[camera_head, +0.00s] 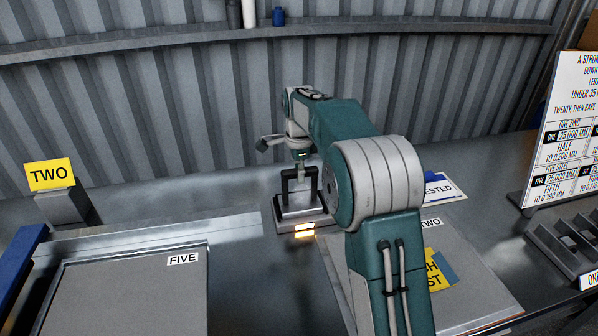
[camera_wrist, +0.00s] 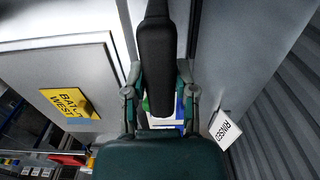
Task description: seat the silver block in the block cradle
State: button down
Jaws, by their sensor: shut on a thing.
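The silver block (camera_head: 299,200) stands upright beneath my gripper (camera_head: 302,168), with a black arched handle (camera_head: 286,186) above it. My gripper is shut on the handle. In the wrist view, a dark bar (camera_wrist: 155,62), apparently this handle, lies between the fingers (camera_wrist: 158,92) and hides what is below. A low metallic base, apparently the block cradle (camera_head: 283,226), lies directly under the block, with a glowing yellow strip on its front. I cannot tell whether the block rests fully in it or is slightly above.
A panel marked FIVE (camera_head: 135,290) lies left, and a panel marked TWO (camera_head: 470,275) right. A rules board (camera_head: 570,130) and dark racks (camera_head: 560,248) are at right. A corrugated wall with a shelf (camera_head: 130,41) closes the back.

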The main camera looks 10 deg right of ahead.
jog(key=shift+c, duration=1.7)
grip_release()
jog(key=o, duration=0.3)
jog(key=shift+o, duration=0.2)
jog(key=shift+r, duration=0.1)
jog(key=shift+r, duration=4.4)
